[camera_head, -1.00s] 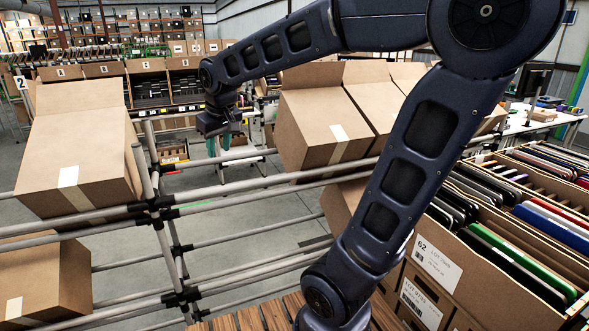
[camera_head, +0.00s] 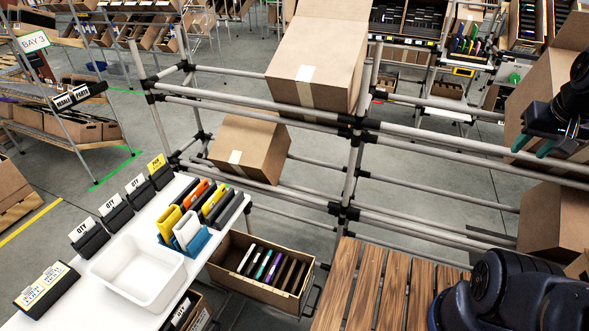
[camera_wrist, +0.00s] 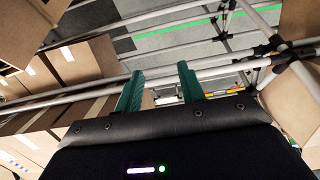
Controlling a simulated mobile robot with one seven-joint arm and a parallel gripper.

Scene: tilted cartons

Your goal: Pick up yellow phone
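A yellow phone-like item (camera_head: 168,222) stands at the left of a small rack on the white table in the head view. A second yellow item (camera_head: 213,199) stands further back in the same rack, between orange and dark ones; I cannot tell which is the yellow phone. The rack's blue base (camera_head: 198,243) shows in front. My gripper (camera_head: 536,147) is at the far right, by a carton and far from the rack. In the wrist view its two teal fingers (camera_wrist: 160,88) are apart with nothing between them.
A white tray (camera_head: 138,272) sits on the white table (camera_head: 92,312) beside the rack. A brown box of upright devices (camera_head: 262,268) stands just right of the table. Pipe racking (camera_head: 345,120) with tilted cartons (camera_head: 318,62) spans the space between rack and gripper.

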